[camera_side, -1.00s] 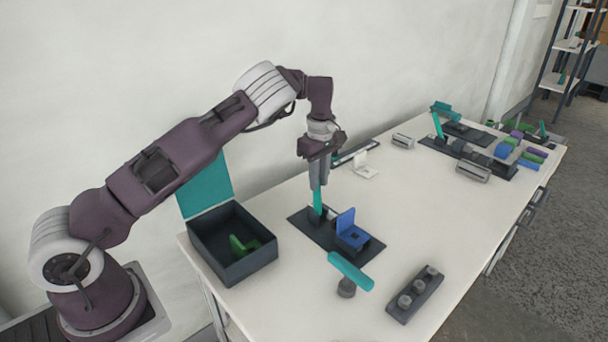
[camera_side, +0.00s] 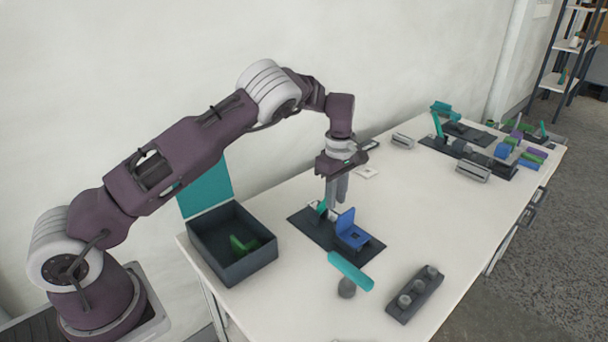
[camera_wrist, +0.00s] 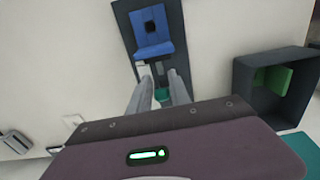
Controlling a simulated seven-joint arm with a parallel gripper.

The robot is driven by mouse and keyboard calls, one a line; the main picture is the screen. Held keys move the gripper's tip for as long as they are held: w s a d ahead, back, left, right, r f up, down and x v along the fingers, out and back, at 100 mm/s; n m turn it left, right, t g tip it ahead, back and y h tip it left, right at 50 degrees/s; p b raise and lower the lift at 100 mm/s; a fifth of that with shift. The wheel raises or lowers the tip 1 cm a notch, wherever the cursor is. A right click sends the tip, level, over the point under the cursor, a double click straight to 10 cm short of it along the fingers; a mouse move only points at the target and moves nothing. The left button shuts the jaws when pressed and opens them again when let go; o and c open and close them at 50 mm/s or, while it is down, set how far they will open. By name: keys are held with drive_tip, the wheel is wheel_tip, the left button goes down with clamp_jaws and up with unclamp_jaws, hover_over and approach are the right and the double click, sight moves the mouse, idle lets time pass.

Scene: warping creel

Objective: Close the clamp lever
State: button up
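The teal clamp lever (camera_side: 321,208) stands on a dark base plate (camera_side: 303,221), short and tilted in the side view. A blue block with an upright back (camera_side: 352,232) sits on the same plate, to the right of the lever. My gripper (camera_side: 337,203) points down just above and beside the lever, on its far right side. In the wrist view my two grey fingers (camera_wrist: 160,74) are apart, and part of the teal lever (camera_wrist: 162,95) shows in the gap between them. Whether the fingers touch the lever is hard to tell.
A dark open box (camera_side: 240,262) with a green piece inside stands left of the plate. A teal-topped knob (camera_side: 348,272) and a dark holder with round pegs (camera_side: 415,294) stand in front. Another fixture (camera_side: 470,157) is farther back. The middle right of the table is clear.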

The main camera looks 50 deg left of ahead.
drive_tip(key=o, duration=0.3)
wheel_tip(320, 180, up, 7)
idle(0.5)
